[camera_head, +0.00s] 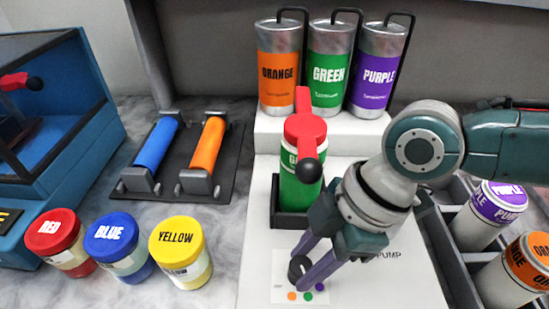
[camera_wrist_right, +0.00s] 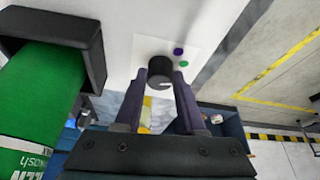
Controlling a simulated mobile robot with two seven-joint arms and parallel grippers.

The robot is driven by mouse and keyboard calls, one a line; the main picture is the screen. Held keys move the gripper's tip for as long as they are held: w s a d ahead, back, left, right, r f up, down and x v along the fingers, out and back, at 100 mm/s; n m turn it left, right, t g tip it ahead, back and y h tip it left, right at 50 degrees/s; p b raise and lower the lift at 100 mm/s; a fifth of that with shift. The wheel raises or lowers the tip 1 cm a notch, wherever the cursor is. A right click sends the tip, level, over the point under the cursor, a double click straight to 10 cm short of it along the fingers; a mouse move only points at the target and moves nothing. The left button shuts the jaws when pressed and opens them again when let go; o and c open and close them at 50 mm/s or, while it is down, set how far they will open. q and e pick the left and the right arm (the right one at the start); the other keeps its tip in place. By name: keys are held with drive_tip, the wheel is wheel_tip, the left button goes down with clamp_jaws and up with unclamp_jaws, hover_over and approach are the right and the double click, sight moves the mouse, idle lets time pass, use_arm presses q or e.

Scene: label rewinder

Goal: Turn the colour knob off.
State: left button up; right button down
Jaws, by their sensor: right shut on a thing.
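The colour knob (camera_head: 296,268) is a small black dial on a white plate at the front of the white pump base. Orange, green and purple dots lie beside it. It also shows in the right wrist view (camera_wrist_right: 160,69), with a pale pointer mark on its lower right edge. My right gripper (camera_head: 303,266) reaches down from the right and is shut on the knob, one finger on each side. The fingers partly hide the knob in the head view, and I cannot tell exactly which dot the pointer faces. My left gripper is not in view.
A green bottle with a red pump top (camera_head: 306,140) stands in a black holder just behind the knob. Orange, green and purple cylinders (camera_head: 329,70) stand at the back. Red, blue and yellow jars (camera_head: 122,250) are at the left. A grey divided tray (camera_head: 446,250) is at the right.

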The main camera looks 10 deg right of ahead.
drive_tip(key=shift+r, duration=0.1)
drive_tip(key=shift+s+r+m+t+p, duration=0.15)
drive_tip(key=shift+m+t+p, duration=0.15)
drive_tip(key=shift+m+p, duration=0.7)
drive_tip(key=m+p, duration=0.2)
drive_tip(key=m+t+p, duration=0.1)
drive_tip(key=m+p, duration=0.1)
drive_tip(key=shift+s+a+t+h+p, duration=0.15)
drive_tip(key=shift+t+h+p, duration=0.15)
drive_tip(key=shift+h, duration=0.1)
drive_tip(key=m+t+h+p, duration=0.1)
drive_tip(key=m+p, duration=0.2)
drive_tip(key=m, duration=0.1)
drive_tip(key=shift+a+m, duration=0.15)
drive_tip(key=shift+m, duration=0.25)
drive_tip(key=shift+s+a+m+h+p, duration=0.1)
drive_tip(key=shift+m+h+p, duration=0.4)
drive_tip(key=shift+m, duration=0.7)
drive_tip(key=shift+f+m+t+h, duration=0.2)
drive_tip(key=shift+m+t+h, duration=0.3)
drive_tip(key=shift+m, duration=0.9)
